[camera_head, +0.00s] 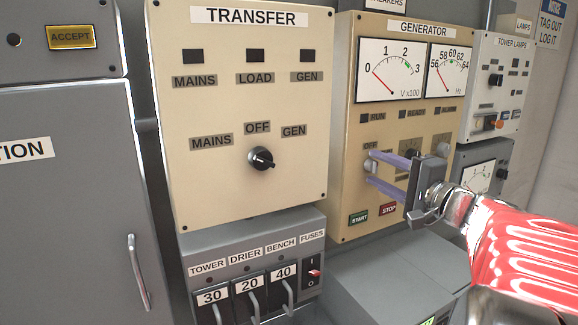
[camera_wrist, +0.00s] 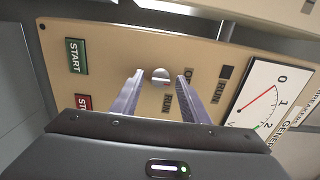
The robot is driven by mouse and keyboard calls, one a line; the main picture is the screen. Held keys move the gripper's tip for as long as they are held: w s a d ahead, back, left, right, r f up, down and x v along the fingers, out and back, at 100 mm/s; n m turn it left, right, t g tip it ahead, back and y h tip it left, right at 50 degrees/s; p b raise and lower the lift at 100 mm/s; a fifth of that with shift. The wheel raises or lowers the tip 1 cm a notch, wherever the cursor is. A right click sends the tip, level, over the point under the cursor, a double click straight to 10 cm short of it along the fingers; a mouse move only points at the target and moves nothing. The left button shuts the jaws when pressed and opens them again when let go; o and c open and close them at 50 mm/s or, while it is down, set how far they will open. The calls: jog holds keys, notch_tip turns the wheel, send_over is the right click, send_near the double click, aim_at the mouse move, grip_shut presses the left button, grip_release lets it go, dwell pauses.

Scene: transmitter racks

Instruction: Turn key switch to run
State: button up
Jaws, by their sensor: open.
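The generator panel (camera_head: 340,205) is tan, with a silver key switch (camera_head: 367,165) on its left side below an OFF label (camera_head: 370,146). In the wrist view the key switch (camera_wrist: 160,77) is a round silver knob with a slot line, near the labels OFF (camera_wrist: 188,104) and RUN (camera_wrist: 168,103). My gripper (camera_head: 371,167) is open, with its two purple fingers reaching toward the panel. In the wrist view the fingers (camera_wrist: 160,82) lie one on each side of the key switch, apart from it. Part of the panel is hidden behind my gripper in the head view.
Below the key switch are a green START button (camera_head: 359,218) and a red STOP button (camera_head: 389,209). Two meters (camera_head: 390,70) sit above. The transfer panel (camera_head: 220,110) with its black knob (camera_head: 261,158) stands to the left, and a tower lamps panel (camera_head: 500,75) to the right.

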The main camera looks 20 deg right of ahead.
jog(key=shift+c, duration=0.6)
jog(key=c, duration=0.9)
jog(key=shift+d, duration=0.1)
grip_shut()
grip_release()
jog(key=shift+f+m, duration=0.1)
jog(key=shift+m, duration=0.5)
jog(key=m, duration=1.1)
jog(key=shift+f, duration=0.15)
